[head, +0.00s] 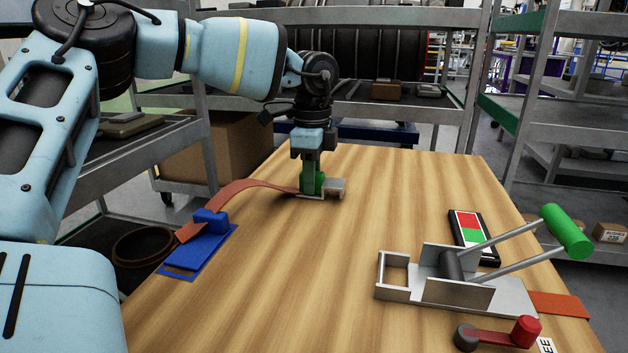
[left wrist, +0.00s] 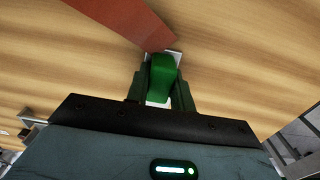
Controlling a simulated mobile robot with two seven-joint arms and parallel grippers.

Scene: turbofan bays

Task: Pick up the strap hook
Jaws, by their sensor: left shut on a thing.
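The strap hook (head: 334,185) is a small silvery metal piece with a green grip part, at the end of an orange-brown strap (head: 250,186). My left gripper (head: 312,185) points straight down at the far part of the wooden table and is shut on the hook's green part. In the left wrist view the green part (left wrist: 162,75) sits between the two fingers, with pale metal beside it and the strap (left wrist: 122,18) beyond. The hook is at or just above the table top; I cannot tell which. My right gripper is not in view.
The strap runs left to a blue anchor block (head: 210,222) at the table's left edge. A metal ratchet with a green handle (head: 567,231), a red-green panel (head: 469,228) and a red-knobbed lever (head: 526,331) are on the right. The table's middle (head: 300,270) is clear.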

